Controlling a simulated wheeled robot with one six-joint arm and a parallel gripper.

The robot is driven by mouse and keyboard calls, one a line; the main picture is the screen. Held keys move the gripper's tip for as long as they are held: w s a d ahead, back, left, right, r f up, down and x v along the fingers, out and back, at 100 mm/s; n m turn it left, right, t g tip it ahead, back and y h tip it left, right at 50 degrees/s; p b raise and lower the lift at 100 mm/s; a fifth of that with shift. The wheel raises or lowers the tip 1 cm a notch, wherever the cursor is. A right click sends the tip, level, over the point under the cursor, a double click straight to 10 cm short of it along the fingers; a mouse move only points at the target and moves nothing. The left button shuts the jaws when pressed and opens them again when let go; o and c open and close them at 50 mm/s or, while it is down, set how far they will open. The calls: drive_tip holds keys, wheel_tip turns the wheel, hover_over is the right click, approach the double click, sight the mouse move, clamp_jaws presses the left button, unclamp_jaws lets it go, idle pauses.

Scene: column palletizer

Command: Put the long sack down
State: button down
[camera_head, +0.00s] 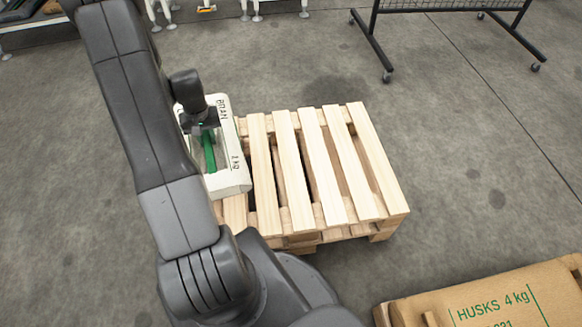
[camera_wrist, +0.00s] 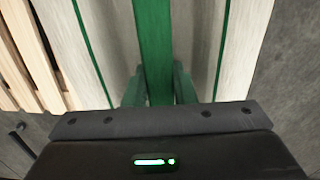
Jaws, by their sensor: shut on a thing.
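The long sack (camera_head: 232,150) is white with dark lettering and a green band. In the head view it lies along the left side of the wooden pallet (camera_head: 312,160), with its length along the slats. My gripper (camera_head: 207,136) is over the sack, shut on its green band. The wrist view shows the gripper (camera_wrist: 158,88) on the green band, with the pale sack (camera_wrist: 105,40) on both sides. My arm hides the sack's left part. I cannot tell whether the sack touches the slats or hangs just above them.
The pallet's slats right of the sack are bare. A brown sack marked HUSKS 4 kg (camera_head: 505,300) lies on another wooden support at the lower right. A dark wheeled rack (camera_head: 450,5) stands at the back right. Concrete floor (camera_head: 480,140) between them is clear.

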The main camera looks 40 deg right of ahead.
drive_tip(key=s+d+f+b, duration=0.1)
drive_tip(key=d+f+b, duration=0.1)
drive_tip(key=f, duration=0.5)
drive_tip(key=s+d+f+m+b, duration=0.1)
drive_tip(key=d+f+b, duration=0.1)
drive_tip(key=f+b, duration=0.3)
drive_tip(key=s+d+f+b, duration=0.1)
drive_tip(key=f+b, duration=0.3)
drive_tip(key=f, duration=0.6)
drive_tip(key=shift+s+d+m, duration=0.25)
drive_tip(key=shift+d+m, duration=0.05)
drive_tip(key=shift+d, duration=0.6)
drive_tip(key=shift+f, duration=0.15)
drive_tip(key=c, duration=1.2)
unclamp_jaws()
drive_tip(key=shift+s, duration=0.1)
wheel_tip(320, 180, up, 12)
drive_tip(key=p, duration=0.3)
drive_tip(key=shift+p, duration=0.4)
